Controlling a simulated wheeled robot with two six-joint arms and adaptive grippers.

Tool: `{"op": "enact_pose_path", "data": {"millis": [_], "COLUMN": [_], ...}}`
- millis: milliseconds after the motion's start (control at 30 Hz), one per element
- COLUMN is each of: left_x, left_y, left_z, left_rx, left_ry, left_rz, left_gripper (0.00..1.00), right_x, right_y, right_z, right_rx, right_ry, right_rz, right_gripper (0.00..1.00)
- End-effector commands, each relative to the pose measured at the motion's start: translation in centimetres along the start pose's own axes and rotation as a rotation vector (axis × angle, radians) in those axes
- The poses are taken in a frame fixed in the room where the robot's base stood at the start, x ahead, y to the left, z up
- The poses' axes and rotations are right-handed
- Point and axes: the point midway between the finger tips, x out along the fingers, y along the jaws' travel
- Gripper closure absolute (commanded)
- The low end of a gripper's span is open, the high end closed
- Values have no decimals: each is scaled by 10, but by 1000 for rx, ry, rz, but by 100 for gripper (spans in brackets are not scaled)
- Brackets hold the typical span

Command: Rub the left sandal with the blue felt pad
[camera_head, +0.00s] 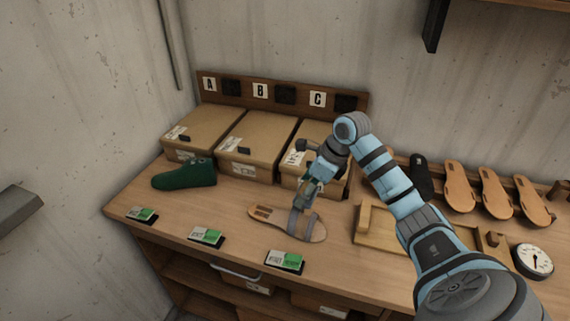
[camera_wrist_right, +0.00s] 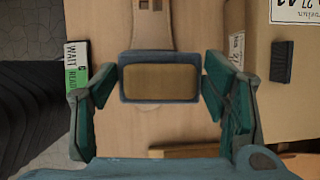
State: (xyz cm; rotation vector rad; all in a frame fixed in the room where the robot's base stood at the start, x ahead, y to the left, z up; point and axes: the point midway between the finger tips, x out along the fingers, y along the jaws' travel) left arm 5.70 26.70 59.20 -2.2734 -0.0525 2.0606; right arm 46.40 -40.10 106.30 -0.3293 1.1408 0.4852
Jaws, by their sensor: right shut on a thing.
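A tan sandal with grey straps (camera_head: 262,213) lies on the bench; part of its sole (camera_wrist_right: 151,30) shows at the top of the right wrist view. My right gripper (camera_head: 302,204) is low over the sandal's strap end. In the right wrist view, my right gripper (camera_wrist_right: 160,87) is shut on a slate-blue-edged pad with a tan top (camera_wrist_right: 160,83), one finger on each side. The pad's underside is hidden, and I cannot tell if it touches the sandal. My left gripper is not in view.
Cardboard boxes (camera_head: 257,138) stand behind under letters A, B and C. A green shoe form (camera_head: 184,175) sits left. WAIT/READY cards (camera_head: 285,262) line the front edge. A wooden tray (camera_head: 378,238), several sandals (camera_head: 493,192) and a dial (camera_head: 534,261) are right.

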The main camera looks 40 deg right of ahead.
Motion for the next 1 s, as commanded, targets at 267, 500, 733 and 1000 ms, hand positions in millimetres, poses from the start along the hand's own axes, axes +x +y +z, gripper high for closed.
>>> {"op": "enact_pose_path", "data": {"millis": [267,500,733,1000], "left_x": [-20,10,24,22], "left_y": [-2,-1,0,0], "left_z": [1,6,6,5], "left_rx": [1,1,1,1], "left_ry": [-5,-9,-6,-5], "left_rz": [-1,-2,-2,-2], "left_gripper": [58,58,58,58], "right_x": [-9,25,40,38], "right_y": [9,10,10,10], "right_z": [45,32,25,26], "right_rx": [-7,-10,-11,-10], "right_ry": [13,12,12,12], "right_rz": [12,12,12,12], "right_gripper": [57,57,57,57]}}
